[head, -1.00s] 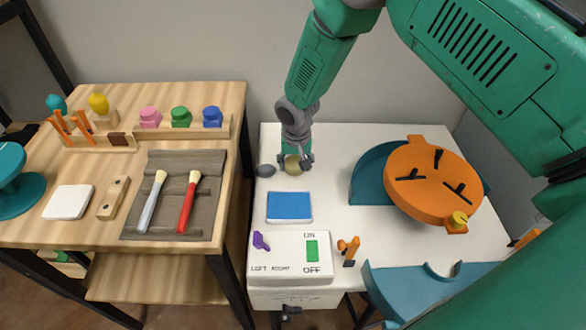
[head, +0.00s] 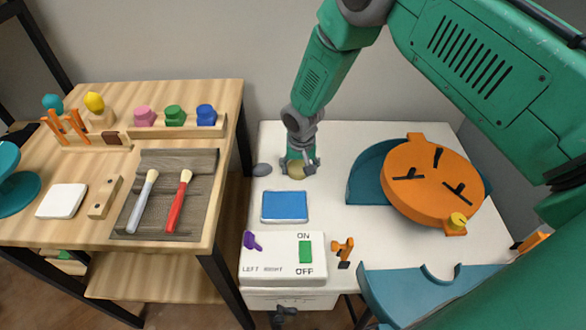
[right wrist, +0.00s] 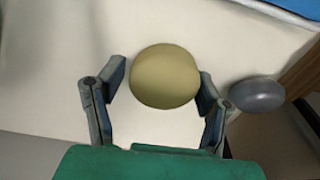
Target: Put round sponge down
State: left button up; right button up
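The round sponge (head: 296,171) is yellowish-tan and sits at the back left of the white table (head: 340,180). My right gripper (head: 299,166) is above it, pointing down, with a finger on either side. In the right wrist view the round sponge (right wrist: 165,76) lies between the fingertips of the right gripper (right wrist: 161,82). A gap shows at the left finger; the right finger is very close to the sponge or touching it. The right gripper looks open around it. My left gripper is not in view.
A grey oval piece (head: 262,169) lies just left of the sponge. A blue rectangular pad (head: 284,207) and a switch box (head: 282,258) are in front. An orange disc (head: 432,185) stands to the right. White tabletop between sponge and disc is clear.

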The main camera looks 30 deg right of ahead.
aim_at(300, 169)
jog(key=shift+s+d+f, duration=0.15)
jog(key=shift+d+f, duration=0.2)
jog(key=shift+d, duration=0.2)
jog(key=shift+a+r, duration=0.15)
jog(key=shift+a, duration=0.9)
jog(key=shift+d, duration=0.45)
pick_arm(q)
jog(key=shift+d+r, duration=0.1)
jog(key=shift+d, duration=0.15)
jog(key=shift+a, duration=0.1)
pick_arm(e)
jog(key=shift+a, duration=0.1)
jog(key=shift+r, duration=0.2)
pick_arm(q)
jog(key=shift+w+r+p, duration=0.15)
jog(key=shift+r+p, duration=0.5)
jog(key=shift+p, duration=0.05)
pick_arm(e)
notch_tip(300, 169, up, 14)
jog(key=s, duration=0.1)
jog(key=shift+a, duration=0.15)
